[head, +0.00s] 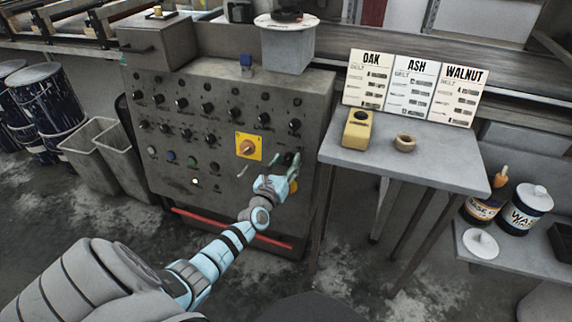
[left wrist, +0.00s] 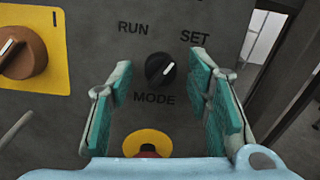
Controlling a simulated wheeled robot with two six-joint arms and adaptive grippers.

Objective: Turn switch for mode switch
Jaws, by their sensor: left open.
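The mode switch (left wrist: 160,69) is a black knob with a white pointer line, labelled RUN, SET and MODE in the left wrist view. Its pointer leans up and to the right, toward SET. My left gripper (left wrist: 162,95) is open, with one finger left of the knob and one right of it. The fingers appear apart from the knob; how far they are from the panel is hard to tell. In the head view my left gripper (head: 280,172) is at the lower right of the grey control panel (head: 215,170) and hides part of the switch area. My right gripper is not seen.
A yellow-plated orange rotary switch (head: 248,146) is left of the gripper. A red button on a yellow ring (left wrist: 148,143) is just below the mode switch. A table (head: 440,165) with a yellow device (head: 357,130) stands to the right.

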